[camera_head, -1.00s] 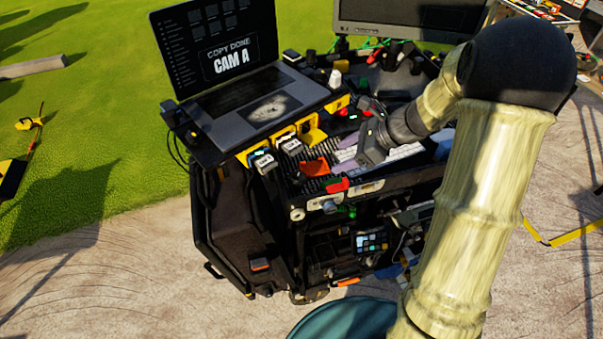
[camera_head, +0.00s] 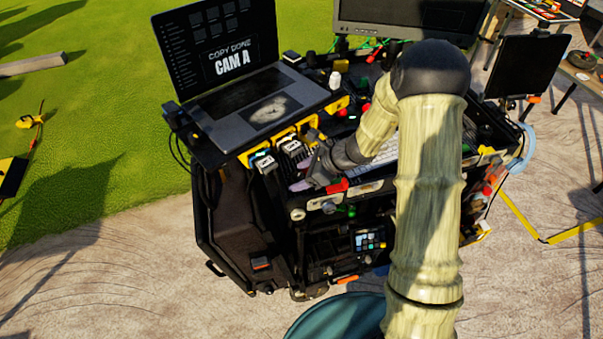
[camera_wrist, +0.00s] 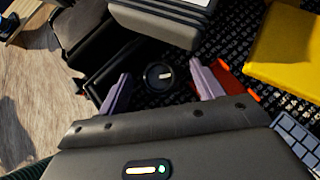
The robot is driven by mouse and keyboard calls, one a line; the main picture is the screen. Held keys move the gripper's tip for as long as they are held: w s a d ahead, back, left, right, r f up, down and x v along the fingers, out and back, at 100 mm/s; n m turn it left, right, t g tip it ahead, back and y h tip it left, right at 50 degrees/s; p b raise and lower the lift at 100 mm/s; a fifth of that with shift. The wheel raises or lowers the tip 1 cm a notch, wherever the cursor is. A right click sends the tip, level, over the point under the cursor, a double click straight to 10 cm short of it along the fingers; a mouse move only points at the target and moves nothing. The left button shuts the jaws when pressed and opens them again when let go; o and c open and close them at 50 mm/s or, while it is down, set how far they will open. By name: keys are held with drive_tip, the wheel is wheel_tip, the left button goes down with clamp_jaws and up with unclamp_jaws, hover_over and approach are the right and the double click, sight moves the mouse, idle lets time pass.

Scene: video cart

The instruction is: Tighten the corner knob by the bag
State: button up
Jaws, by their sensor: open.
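A round black knob (camera_wrist: 159,76) with a white pointer mark shows in the wrist view, on the cart's corner. My gripper (camera_wrist: 160,71) is open, with one purple finger on each side of the knob and a visible gap to each. I cannot tell how high the fingertips are above it. In the head view my gripper (camera_head: 303,183) is over the cart's front left corner and hides the knob. The black bag (camera_head: 236,222) hangs on the cart's left side, just left of my gripper. Dark fabric (camera_wrist: 75,30), likely the bag, shows at upper left in the wrist view.
Grey blocky devices (camera_wrist: 165,20) stand close beyond the knob. An orange-red piece (camera_wrist: 236,80) lies beside the right finger, with a yellow block (camera_wrist: 285,48) behind it. A keyboard (camera_wrist: 297,140) is at right. The open laptop (camera_head: 250,100) stands behind my gripper.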

drive_tip(key=shift+c, duration=0.5)
drive_tip(key=c, duration=0.9)
